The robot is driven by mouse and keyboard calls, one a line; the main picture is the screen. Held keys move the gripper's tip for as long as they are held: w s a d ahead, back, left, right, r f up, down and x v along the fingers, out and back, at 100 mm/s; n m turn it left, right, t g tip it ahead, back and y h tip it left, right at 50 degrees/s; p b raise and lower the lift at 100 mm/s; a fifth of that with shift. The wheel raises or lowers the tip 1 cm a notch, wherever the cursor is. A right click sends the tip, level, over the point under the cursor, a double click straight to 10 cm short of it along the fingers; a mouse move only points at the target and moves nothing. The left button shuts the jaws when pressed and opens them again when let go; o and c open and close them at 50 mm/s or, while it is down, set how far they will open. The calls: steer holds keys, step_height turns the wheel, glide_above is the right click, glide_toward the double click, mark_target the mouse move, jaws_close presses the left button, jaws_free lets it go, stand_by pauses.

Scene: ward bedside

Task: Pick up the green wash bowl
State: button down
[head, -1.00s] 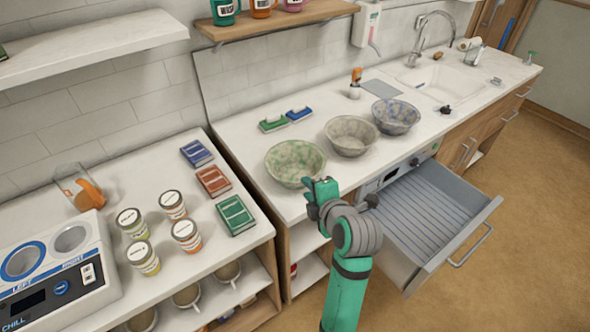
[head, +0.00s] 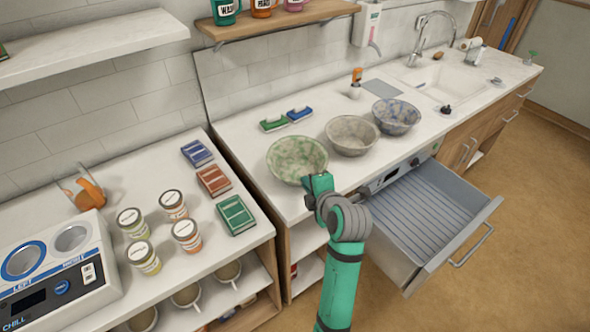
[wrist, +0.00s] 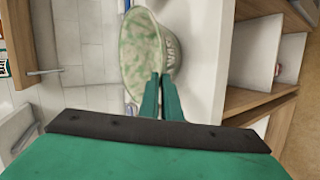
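The green wash bowl (head: 297,157), pale with green mottling, is at the left end of the row of bowls on the counter. My gripper (head: 318,184) is at its near rim, coming from the front. In the wrist view, the two green fingers (wrist: 160,92) are close together with the rim of the bowl (wrist: 139,50) between them, one inside and one outside. My gripper is shut on the rim. The bowl looks roughly level; its underside is hidden, so any gap above the counter is hard to tell.
A grey-beige bowl (head: 351,136) stands close to the right, and a blue-mottled bowl (head: 396,116) beyond it. Green and blue brushes (head: 287,119) lie behind. An open drawer (head: 425,215) juts out right of my arm. Jars and boxes stand on the left counter.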

steer(key=shift+a, duration=0.25)
stand_by(0.4)
steer(key=shift+r, duration=0.15)
stand_by(0.9)
